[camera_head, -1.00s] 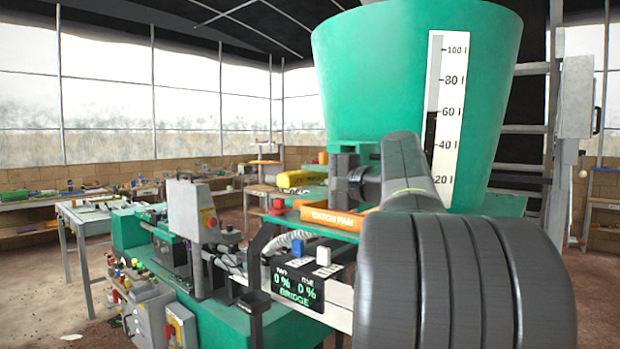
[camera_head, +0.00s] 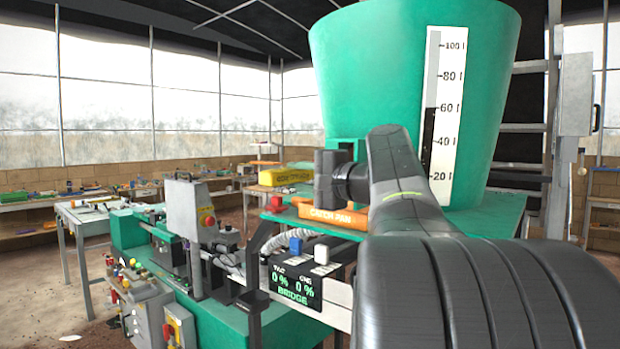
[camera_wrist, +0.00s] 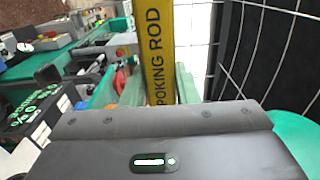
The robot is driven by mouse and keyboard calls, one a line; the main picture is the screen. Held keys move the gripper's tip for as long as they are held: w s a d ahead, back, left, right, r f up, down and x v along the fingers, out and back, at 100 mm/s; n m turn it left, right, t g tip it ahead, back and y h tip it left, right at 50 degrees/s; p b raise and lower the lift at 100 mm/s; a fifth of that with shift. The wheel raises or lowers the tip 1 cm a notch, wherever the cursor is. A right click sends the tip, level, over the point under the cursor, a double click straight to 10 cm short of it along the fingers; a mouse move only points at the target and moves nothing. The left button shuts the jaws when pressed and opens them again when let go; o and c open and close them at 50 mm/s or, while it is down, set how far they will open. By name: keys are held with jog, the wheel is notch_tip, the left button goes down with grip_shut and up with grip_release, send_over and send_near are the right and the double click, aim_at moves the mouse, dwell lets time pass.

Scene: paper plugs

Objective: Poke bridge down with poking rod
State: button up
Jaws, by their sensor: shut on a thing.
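My gripper (camera_head: 326,178) is shut on the yellow poking rod (camera_head: 283,177), beside the lower left side of the green hopper. In the wrist view the rod (camera_wrist: 158,50) reaches away from the jaws, with the words POKING ROD along it. The big green hopper (camera_head: 370,70) stands behind my arm, with a white scale (camera_head: 447,115) whose dark bar stands near 60. The control display (camera_head: 295,284) shows two 0 % values and the word BRIDGE. The bridge itself is not visible; the hopper's inside is hidden.
The orange catch pan (camera_head: 310,213) lies on the green deck below my gripper.

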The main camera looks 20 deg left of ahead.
aim_at(311, 175)
jog(key=shift+w, duration=0.1)
jog(key=shift+w+d+p, duration=0.15)
jog(key=shift+w+d, duration=0.1)
jog(key=shift+w, duration=0.4)
jog(key=shift+w+d+p, duration=0.1)
jog(key=shift+w+d, duration=0.2)
jog(key=shift+w, duration=0.3)
jog(key=shift+w+d+p, duration=0.15)
jog(key=shift+w+d, duration=0.1)
jog(key=shift+w, duration=0.4)
jog(key=shift+r, duration=0.1)
jog(key=shift+s, duration=0.15)
jog(key=shift+s+a, duration=0.1)
jog(key=shift+s, duration=0.2)
jog(key=shift+s+a+b, duration=0.3)
jog(key=shift+s+a, duration=0.05)
jog(key=shift+s, duration=0.45)
jog(key=shift+s+a+b, duration=0.25)
jog(key=shift+s+a, duration=0.1)
jog(key=shift+s, duration=0.45)
jog(key=shift+w, duration=0.25)
